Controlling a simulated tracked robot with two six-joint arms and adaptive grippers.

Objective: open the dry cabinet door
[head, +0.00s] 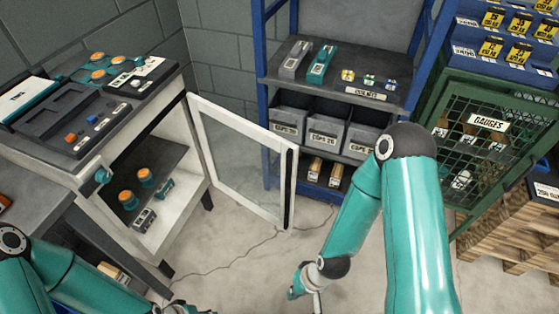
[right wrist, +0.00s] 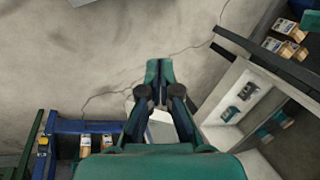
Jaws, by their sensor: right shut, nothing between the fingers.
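The dry cabinet (head: 172,223) is a pale cabinet at the left in the head view. Its glazed, white-framed door (head: 291,186) stands wide open, swung out to the right, so the shelf inside shows. The open cabinet also shows at the right in the right wrist view (right wrist: 217,137). My right gripper (head: 298,292) is low over the floor, in front of the door and apart from its frame. In the right wrist view its fingertips (right wrist: 158,68) are together and hold nothing. My left arm comes in at the bottom left; its gripper is mostly cut off by the lower edge.
Orange-topped items (head: 144,176) stand inside the cabinet. Several devices lie on its top. A blue rack (head: 269,110) with grey bins stands behind the door. A green mesh gauges cage (head: 455,160) and wooden pallets (head: 500,236) are at the right. Cracked floor (head: 240,262) lies clear before the door.

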